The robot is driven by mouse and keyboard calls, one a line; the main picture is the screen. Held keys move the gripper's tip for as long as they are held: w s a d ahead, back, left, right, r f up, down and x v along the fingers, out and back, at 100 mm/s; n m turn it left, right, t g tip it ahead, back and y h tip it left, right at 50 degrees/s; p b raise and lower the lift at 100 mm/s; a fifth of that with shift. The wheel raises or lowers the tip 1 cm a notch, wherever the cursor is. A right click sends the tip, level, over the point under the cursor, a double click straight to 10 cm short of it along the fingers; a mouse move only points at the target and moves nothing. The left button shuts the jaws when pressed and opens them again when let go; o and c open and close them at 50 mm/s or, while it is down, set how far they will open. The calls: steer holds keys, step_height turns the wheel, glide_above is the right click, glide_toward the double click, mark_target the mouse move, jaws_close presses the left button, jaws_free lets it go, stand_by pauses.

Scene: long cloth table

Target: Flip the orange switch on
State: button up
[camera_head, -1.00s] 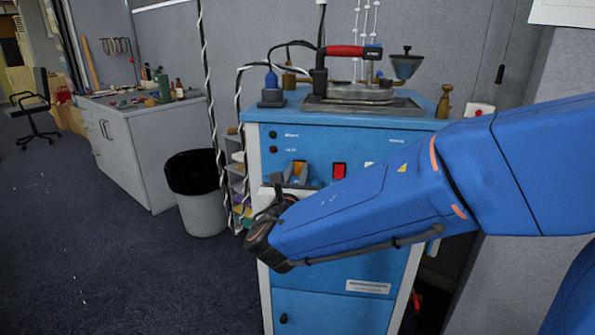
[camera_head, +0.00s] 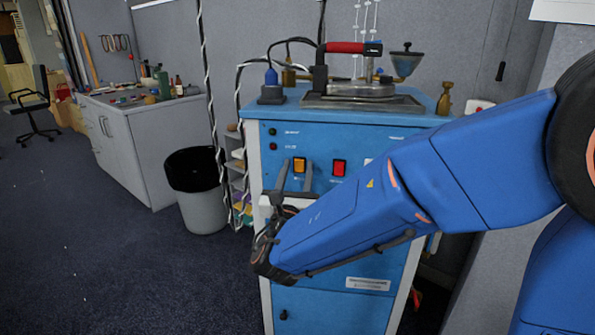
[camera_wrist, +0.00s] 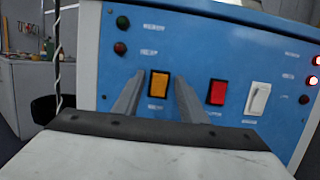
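The orange switch (camera_head: 299,165) is set in the blue front panel of the machine, left of a red switch (camera_head: 339,168). In the wrist view the orange switch (camera_wrist: 159,84) looks bright yellow-orange, in a dark frame. My gripper (camera_head: 293,176) is in front of the panel, just below the orange switch. Its two grey fingers are apart with nothing between them. In the wrist view my gripper (camera_wrist: 157,84) has one finger on each side of the orange switch. I cannot tell whether the fingertips touch the panel.
A white switch (camera_wrist: 257,99) is right of the red one. Red lights (camera_wrist: 314,80) glow at the panel's far right. A bin (camera_head: 199,190) and a grey cabinet (camera_head: 140,140) stand left. A red-handled device (camera_head: 352,47) sits on top. Floor at left is clear.

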steer(key=v, duration=1.7)
steer(key=shift+s, duration=0.25)
steer(key=d+f+m+g+h, duration=0.2)
steer(key=d+m+g+h, duration=0.15)
steer(key=d, duration=0.55)
steer(key=w+d+f+m+g+h, duration=0.1)
steer(key=d+m+g+h, duration=0.1)
steer(key=d+m+g, duration=0.45)
steer(key=d+f+m+g+h, duration=0.1)
steer(key=d+f+m+h, duration=0.15)
steer(key=d, duration=0.85)
steer(key=s+d+f+m+g+y, duration=0.2)
steer(key=s+d+f+m+g, duration=0.1)
steer(key=s+d+m+g, duration=0.35)
steer(key=s+d+f+m+y, duration=0.25)
steer(key=s+m+y, duration=0.25)
steer(key=s+m, duration=0.3)
steer(key=a+m+y, duration=0.1)
steer(key=m, duration=0.1)
steer(key=a+r+m+t+y, duration=0.1)
steer(key=m, duration=0.2)
steer(key=a+m+y, duration=0.1)
steer(key=m+y, duration=0.1)
steer(key=shift+a+r+t, duration=0.2)
steer(key=shift+r+t, duration=0.05)
steer(key=shift+r, duration=0.15)
